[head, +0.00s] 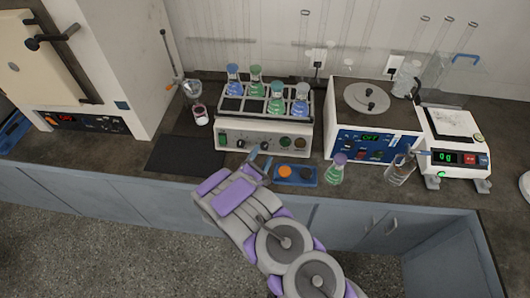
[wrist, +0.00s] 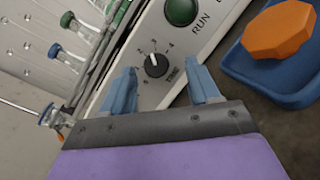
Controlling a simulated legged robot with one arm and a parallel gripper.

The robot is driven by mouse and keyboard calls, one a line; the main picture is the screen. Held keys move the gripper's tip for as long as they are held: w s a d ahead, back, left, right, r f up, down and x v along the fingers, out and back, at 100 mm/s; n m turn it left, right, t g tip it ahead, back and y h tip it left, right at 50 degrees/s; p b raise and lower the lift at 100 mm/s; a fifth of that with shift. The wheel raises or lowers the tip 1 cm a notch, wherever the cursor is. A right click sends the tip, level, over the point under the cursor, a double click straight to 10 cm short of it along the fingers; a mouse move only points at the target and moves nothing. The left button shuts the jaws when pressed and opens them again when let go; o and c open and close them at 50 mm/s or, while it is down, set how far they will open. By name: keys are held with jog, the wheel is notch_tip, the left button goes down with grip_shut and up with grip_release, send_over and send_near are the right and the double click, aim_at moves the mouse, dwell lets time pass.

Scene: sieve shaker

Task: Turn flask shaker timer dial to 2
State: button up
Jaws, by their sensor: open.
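The flask shaker (head: 247,132) stands on the bench with several blue and green flasks in its rack. In the wrist view, its timer dial (wrist: 156,65) is a small black knob with a white mark on its upper part and printed numbers around it. I cannot tell exactly which number the mark meets. My gripper (wrist: 162,74) is open, with one blue finger on each side of the dial and gaps to it. In the head view, my gripper (head: 260,152) is in front of the shaker's panel and hides the dial.
A green RUN button (wrist: 180,11) is above right of the dial. A blue tray (head: 296,183) with an orange piece (head: 285,171) lies just right of my gripper. A green flask (head: 335,172) and a clear flask (head: 400,170) stand farther right. A dark mat (head: 183,155) lies left.

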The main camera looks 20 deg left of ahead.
aim_at(263, 148)
jog(key=w+a, duration=0.2)
jog(key=shift+w+a+f, duration=0.15)
jog(key=shift+w+f, duration=0.25)
jog(key=shift+w, duration=0.1)
jog(key=shift+d+r, duration=0.2)
jog(key=shift+d, duration=0.35)
jog(key=shift+d+r, duration=0.15)
jog(key=shift+d, duration=0.55)
jog(key=shift+c, duration=0.5)
jog(key=shift+a+f, duration=0.2)
jog(key=shift+a, duration=0.75)
jog(key=c, duration=0.6)
jog(key=shift+d, duration=0.1)
jog(key=c, duration=0.3)
jog(key=shift+w+d+r, duration=0.1)
jog(key=shift+d, duration=0.1)
jog(key=shift+c, duration=0.2)
